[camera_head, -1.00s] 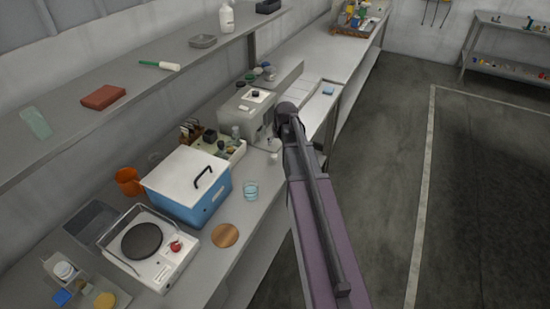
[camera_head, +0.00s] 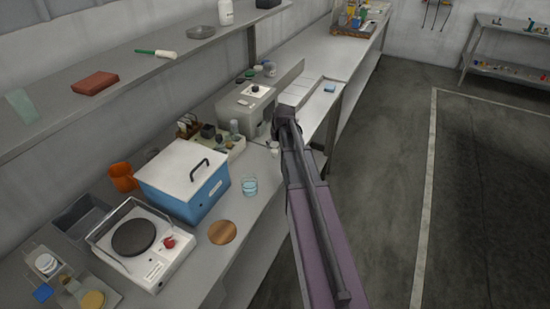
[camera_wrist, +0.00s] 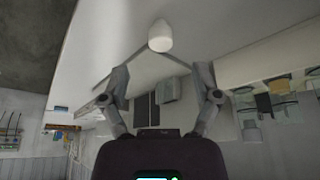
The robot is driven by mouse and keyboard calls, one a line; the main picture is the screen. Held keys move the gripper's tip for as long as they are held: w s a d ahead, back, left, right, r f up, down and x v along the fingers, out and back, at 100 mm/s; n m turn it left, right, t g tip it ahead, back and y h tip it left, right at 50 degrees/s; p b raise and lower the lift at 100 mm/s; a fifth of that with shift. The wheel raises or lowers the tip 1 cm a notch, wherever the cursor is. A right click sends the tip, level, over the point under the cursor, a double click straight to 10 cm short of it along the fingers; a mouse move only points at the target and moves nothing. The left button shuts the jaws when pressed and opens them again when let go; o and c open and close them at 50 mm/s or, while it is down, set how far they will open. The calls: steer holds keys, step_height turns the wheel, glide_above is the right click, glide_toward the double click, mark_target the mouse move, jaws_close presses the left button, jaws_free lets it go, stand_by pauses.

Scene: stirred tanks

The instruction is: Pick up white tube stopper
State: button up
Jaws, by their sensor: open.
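The white tube stopper (camera_wrist: 160,36) shows in the wrist view as a small white rounded piece near the top centre, on a pale surface. A small white piece that looks like it (camera_head: 274,152) is on the bench by the grey device in the head view, close to my arm. My gripper (camera_wrist: 162,76) is open in the wrist view, with nothing between its two spread fingers. The stopper is beyond the fingertips and roughly centred between them. In the head view my arm hides most of the gripper.
A grey device (camera_head: 246,108) stands close to my arm. A shelf (camera_head: 130,82) runs above. The floor at right is clear.

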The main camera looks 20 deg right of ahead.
mark_target(274, 151)
steer(key=shift+b+x, duration=0.45)
steer(key=shift+x, duration=0.3)
steer(key=shift+f, duration=0.1)
steer(key=shift+b+x, duration=2.35)
steer(key=shift+x, duration=0.15)
steer(key=shift+w, duration=0.15)
steer(key=shift+c, duration=0.2)
steer(key=c, duration=0.8)
